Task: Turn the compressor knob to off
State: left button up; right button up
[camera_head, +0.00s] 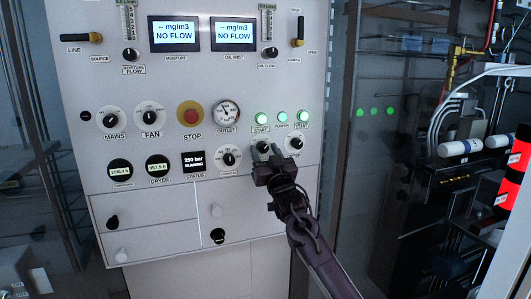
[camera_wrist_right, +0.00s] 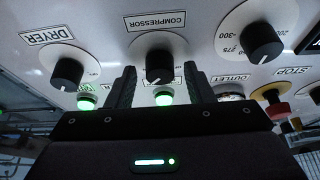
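The compressor knob (camera_wrist_right: 160,66) is a black knob on a white round dial, under a label reading COMPRESSOR in the right wrist view. It also shows in the head view (camera_head: 263,147), partly covered by my gripper. My right gripper (camera_wrist_right: 159,76) is open, with one finger on each side of the knob and a visible gap to it on both sides. It also shows in the head view (camera_head: 268,166), right in front of the panel. Which setting the knob points to is too small to read. My left gripper is not in view.
The dryer knob (camera_wrist_right: 68,72) and a pressure knob (camera_wrist_right: 262,42) flank the compressor knob. Lit green buttons (camera_head: 261,118), a red stop button (camera_head: 190,115) and an outlet gauge (camera_head: 226,112) are close by. The status display (camera_head: 194,160) reads 250 bar RUNNING.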

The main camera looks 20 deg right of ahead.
jog(key=c, duration=0.8)
jog(key=shift+c, duration=0.2)
jog(key=shift+n, duration=0.5)
jog(key=n+y, duration=0.1)
jog(key=n, duration=0.1)
jog(key=n+y+b, duration=0.1)
jog(key=n, duration=0.1)
jog(key=shift+d+y, duration=0.15)
jog(key=shift+y, duration=0.15)
jog(key=n+g+y, duration=0.1)
jog(key=n, duration=0.2)
jog(key=n+g+y+b, duration=0.1)
jog(key=n, duration=0.2)
jog(key=shift+d+y, duration=0.1)
jog(key=shift+y, duration=0.3)
jog(key=n+g, duration=0.1)
jog(key=n, duration=0.2)
jog(key=n+y, duration=0.1)
jog(key=n, duration=0.2)
jog(key=shift+r+g, duration=0.2)
jog(key=shift+g, duration=0.2)
jog(key=n+g+p, duration=0.1)
jog(key=n, duration=0.2)
jog(key=shift+r, duration=0.1)
jog(key=shift+n+g+p, duration=0.4)
jog(key=shift+n+g, duration=0.2)
jog(key=shift+n, duration=0.6)
